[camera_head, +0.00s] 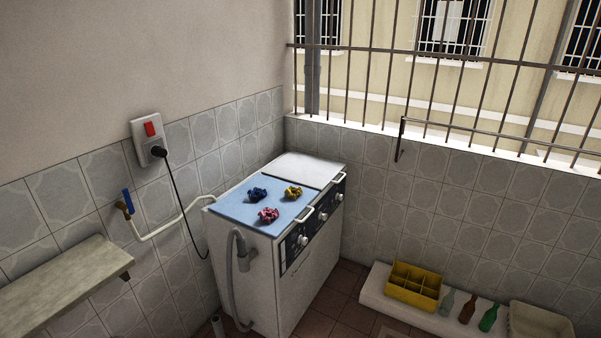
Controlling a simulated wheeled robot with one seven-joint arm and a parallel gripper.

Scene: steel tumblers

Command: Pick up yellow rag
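The yellow rag (293,192) is a small crumpled bundle. It lies on the blue lid (238,211) of a white washing machine (262,262), towards the lid's right side. A dark blue rag (257,194) lies to its left, and a pink rag (268,215) lies nearer the front of the lid. The three rags are apart from each other. My gripper is not in view.
A stone shelf (62,283) juts from the left wall. A grey hose (243,250) hangs at the machine's side. On a low white ledge at right stand a yellow crate (413,287), several bottles and a pale basin (541,324). Barred windows are above.

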